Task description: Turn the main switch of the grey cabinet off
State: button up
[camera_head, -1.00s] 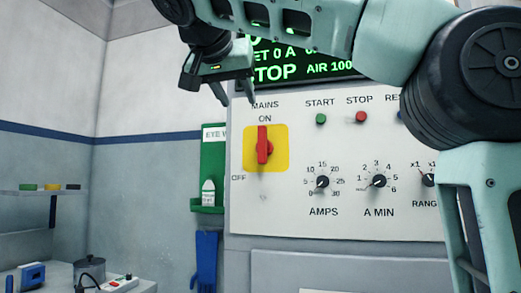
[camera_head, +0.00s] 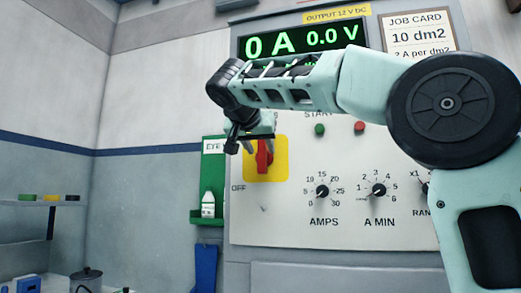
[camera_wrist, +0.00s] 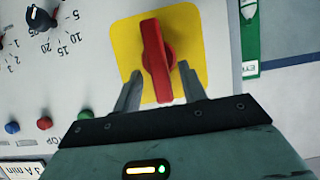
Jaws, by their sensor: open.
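The main switch (camera_head: 263,162) is a red handle on a yellow square plate (camera_head: 281,165) on the grey cabinet's (camera_head: 285,228) white front panel. The handle stands upright in the head view, and the OFF label is to its lower left; my gripper hides the ON label. In the wrist view the red handle (camera_wrist: 154,55) shows whole on the yellow plate (camera_wrist: 125,43). My gripper (camera_head: 258,147) is open at the switch's upper end. In the wrist view its fingertips (camera_wrist: 160,80) are on either side of the handle's near end, with gaps visible.
Green and red buttons (camera_head: 319,130) and the AMPS (camera_head: 322,191) and A MIN (camera_head: 379,190) knobs are to the right. A green eye-wash holder (camera_head: 206,218) with a white bottle (camera_head: 208,203) is just left of the cabinet. My arm crosses in front of the panel.

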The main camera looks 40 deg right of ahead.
jog(key=shift+w+d+f, duration=0.2)
jog(key=shift+w+d, duration=0.15)
jog(key=shift+d, duration=0.1)
grip_shut()
